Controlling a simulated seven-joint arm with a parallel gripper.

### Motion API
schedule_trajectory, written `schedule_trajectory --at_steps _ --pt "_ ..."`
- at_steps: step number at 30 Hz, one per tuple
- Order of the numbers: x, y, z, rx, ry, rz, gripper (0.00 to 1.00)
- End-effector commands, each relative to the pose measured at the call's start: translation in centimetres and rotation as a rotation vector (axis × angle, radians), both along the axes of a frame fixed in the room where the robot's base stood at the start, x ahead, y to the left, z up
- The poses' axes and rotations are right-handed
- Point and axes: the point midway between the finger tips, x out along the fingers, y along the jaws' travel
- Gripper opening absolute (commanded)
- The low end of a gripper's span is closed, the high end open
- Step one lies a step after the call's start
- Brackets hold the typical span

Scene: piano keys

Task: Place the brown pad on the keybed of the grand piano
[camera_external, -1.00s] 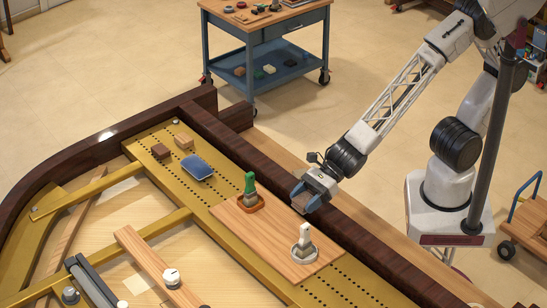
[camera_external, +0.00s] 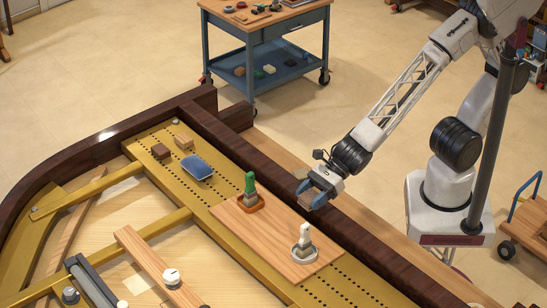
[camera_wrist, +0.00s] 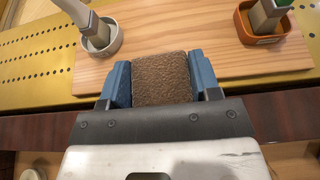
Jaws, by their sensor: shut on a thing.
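The brown pad (camera_wrist: 161,78) is rough-textured and sits between the blue fingers of my gripper (camera_wrist: 160,85) in the wrist view. My gripper (camera_external: 312,193) is shut on it and holds it by the dark piano rim in the external view, where the pad is mostly hidden by the fingers. The keybed appears to be the light wood ledge (camera_external: 375,226) on the arm's side of the dark rim. The gripper's exact height above the rim and ledge is hard to tell.
A wooden board (camera_external: 272,233) on the gold frame carries a green-handled tool (camera_external: 250,184) and a white-handled tool (camera_external: 304,236) in holders. The dark rim (camera_external: 365,236) borders the ledge.

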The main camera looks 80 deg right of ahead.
Motion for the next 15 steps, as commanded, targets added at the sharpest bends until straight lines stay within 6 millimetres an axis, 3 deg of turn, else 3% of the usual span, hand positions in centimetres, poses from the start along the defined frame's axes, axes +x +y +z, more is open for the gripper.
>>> schedule_trajectory --at_steps 9,15 --pt "0.0 0.0 0.4 0.0 -0.001 0.0 0.34" --pt "0.0 0.0 2.7 0.0 -0.003 0.001 0.34"
